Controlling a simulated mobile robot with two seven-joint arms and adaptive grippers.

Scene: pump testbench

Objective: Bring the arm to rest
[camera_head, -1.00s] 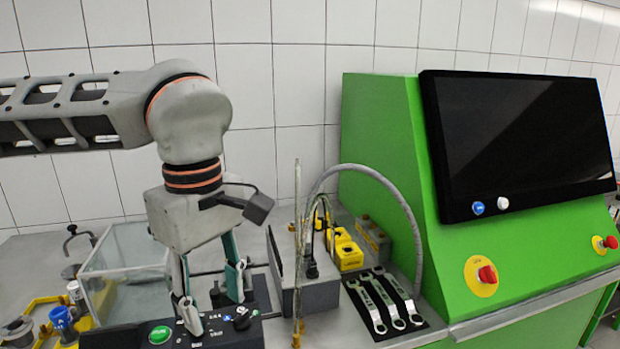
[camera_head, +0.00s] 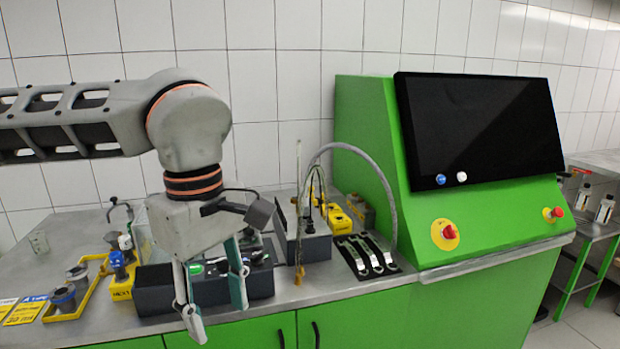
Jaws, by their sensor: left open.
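My left arm (camera_head: 80,118) reaches in from the left in the head view and bends down at the wrist. My left gripper (camera_head: 214,305) points downward, with its two fingers apart and nothing between them. It appears in front of the dark control box (camera_head: 262,284), overlapping the bench's front edge in the picture. The box has a green button and a black knob, and the gripper hides part of it. Whether the fingers touch the box cannot be told. My right gripper is not in view.
A green machine with a black screen (camera_head: 480,125) stands on the right. Wrenches (camera_head: 365,255) lie on a black mat beside a grey box with a hose (camera_head: 308,245). A yellow tray (camera_head: 75,308) with cylindrical parts is at left. Free bench top (camera_head: 40,265) shows at far left.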

